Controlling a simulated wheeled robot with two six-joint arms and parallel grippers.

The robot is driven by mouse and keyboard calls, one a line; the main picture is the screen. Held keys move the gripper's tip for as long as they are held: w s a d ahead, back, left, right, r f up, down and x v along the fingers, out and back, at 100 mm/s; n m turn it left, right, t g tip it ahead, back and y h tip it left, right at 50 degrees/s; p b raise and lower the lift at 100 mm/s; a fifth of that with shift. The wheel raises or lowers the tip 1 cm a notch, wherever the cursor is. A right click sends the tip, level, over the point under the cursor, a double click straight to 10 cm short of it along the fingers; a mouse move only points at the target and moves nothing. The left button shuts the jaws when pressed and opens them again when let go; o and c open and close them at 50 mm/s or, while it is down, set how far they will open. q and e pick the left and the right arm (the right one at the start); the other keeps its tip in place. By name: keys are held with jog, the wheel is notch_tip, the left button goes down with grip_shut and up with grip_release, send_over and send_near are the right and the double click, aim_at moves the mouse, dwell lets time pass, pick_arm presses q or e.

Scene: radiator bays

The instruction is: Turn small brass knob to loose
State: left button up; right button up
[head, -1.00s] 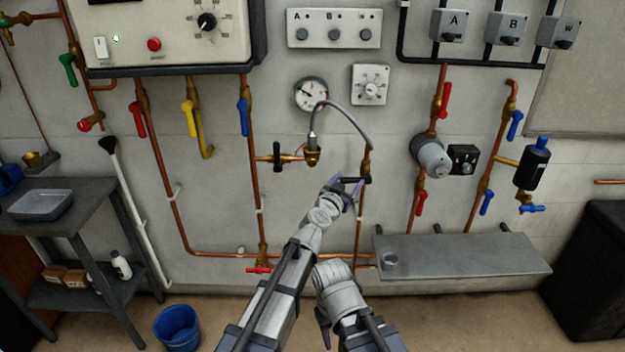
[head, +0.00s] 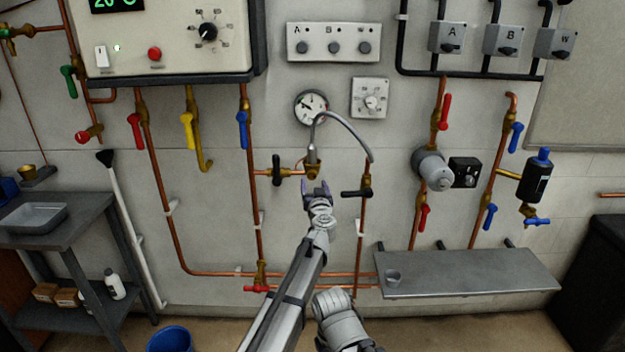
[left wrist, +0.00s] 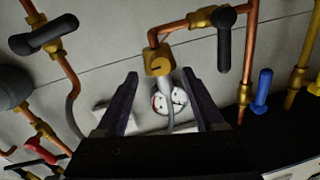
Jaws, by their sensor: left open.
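The small brass knob (head: 313,171) sits on the wall at the end of a short pipe, below the grey hose. My left gripper (head: 318,190) is open, just below and in front of it. In the left wrist view the brass piece (left wrist: 158,62) with a slotted round face appears beyond and between the two open fingers (left wrist: 160,100). Nothing is held, and I see a gap between fingers and brass. My right arm is low at the bottom centre; its fingers are mostly cut off, so their opening is unclear.
A black-handled valve (head: 277,170) is left of the knob, and a black lever (head: 356,193) is to its right. The grey hose (head: 352,131) arches above. A round gauge (head: 311,107) is higher up. A grey shelf (head: 470,273) juts out at lower right.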

aim_at(312, 177)
pick_arm(q)
jog(key=w, duration=0.5)
jog(key=shift+a, duration=0.25)
jog(key=shift+s, duration=0.1)
grip_shut()
